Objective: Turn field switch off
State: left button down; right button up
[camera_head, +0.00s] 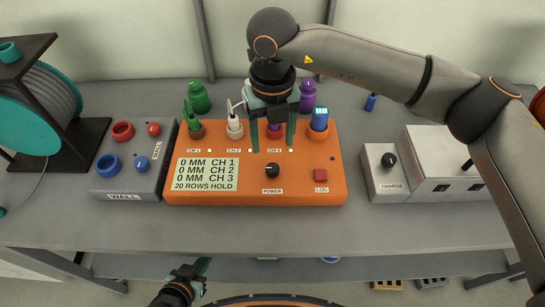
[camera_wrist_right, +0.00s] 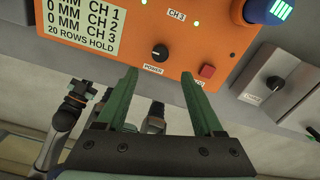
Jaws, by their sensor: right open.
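No label that I can read says field. My right gripper (camera_head: 272,135) is open and empty over the orange console (camera_head: 225,196), its green fingers pointing down. In the right wrist view its fingertips (camera_wrist_right: 158,76) stand apart, with the black POWER knob (camera_wrist_right: 160,52) beyond the gap between them. I cannot tell whether they touch the panel. The knob also shows in the head view (camera_head: 272,170), below the fingers. A silver box (camera_head: 432,150) at the right has a small dark lever (camera_head: 468,165). My left gripper (camera_head: 196,272) is low at the front edge; its jaws are unclear.
A red LOG button (camera_head: 320,175) is right of the knob. A CHARGE box (camera_head: 380,175) with a black knob stands beside the console. A grey WALL box (camera_head: 130,170) and a teal reel (camera_head: 30,115) are at left. Bottles stand behind. The front bench strip is clear.

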aim_at(272, 168)
notch_tip(272, 168, down, 9)
jog(key=shift+w+f+p, duration=0.1)
jog(key=shift+p, duration=0.4)
grip_shut()
dwell(0.4)
